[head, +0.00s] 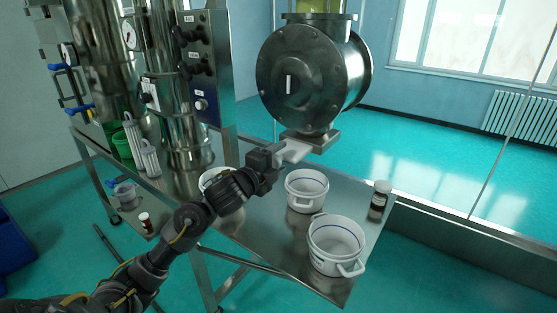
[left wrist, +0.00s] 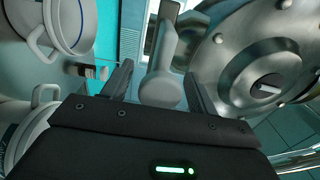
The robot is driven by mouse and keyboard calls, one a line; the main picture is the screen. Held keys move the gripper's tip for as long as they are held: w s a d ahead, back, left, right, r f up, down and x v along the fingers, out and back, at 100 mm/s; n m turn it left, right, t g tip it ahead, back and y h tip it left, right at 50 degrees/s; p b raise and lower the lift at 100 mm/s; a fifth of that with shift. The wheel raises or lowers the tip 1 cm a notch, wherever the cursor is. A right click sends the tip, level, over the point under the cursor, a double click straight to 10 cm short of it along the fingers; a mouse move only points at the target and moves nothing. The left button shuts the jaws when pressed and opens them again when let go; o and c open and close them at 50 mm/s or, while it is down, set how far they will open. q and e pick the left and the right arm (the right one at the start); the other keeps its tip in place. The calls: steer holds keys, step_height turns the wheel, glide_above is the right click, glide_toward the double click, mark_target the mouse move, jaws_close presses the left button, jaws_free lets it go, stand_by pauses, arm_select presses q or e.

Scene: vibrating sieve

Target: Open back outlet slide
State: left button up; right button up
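A round metal drum (head: 312,80) with a bolted face stands at the back edge of the table, with a square metal outlet (head: 312,138) beneath it. A pale slide plate (head: 296,151) sticks out at that outlet; its rounded end (left wrist: 160,91) shows in the left wrist view. My left gripper (head: 277,153) is at the plate's outer end. In the left wrist view its two fingers (left wrist: 160,85) are apart, one on each side of the rounded end, with gaps visible. I cannot tell how far the plate sits inside the outlet. My right gripper is not in view.
White pots stand on the metal table (head: 265,225): one below the outlet (head: 306,190), one nearer (head: 336,246), and one partly behind my left arm (head: 212,178). A dark bottle (head: 379,198) is at the right edge. A control box (head: 205,65) and metal columns stand left.

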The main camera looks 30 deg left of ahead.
arm_select(q)
steer(key=shift+s+a+f, duration=0.1)
steer(key=shift+s, duration=0.15)
steer(key=s+a+b, duration=0.1)
steer(key=s+b, duration=0.1)
steer(key=s, duration=0.8)
steer(key=shift+s+a, duration=0.15)
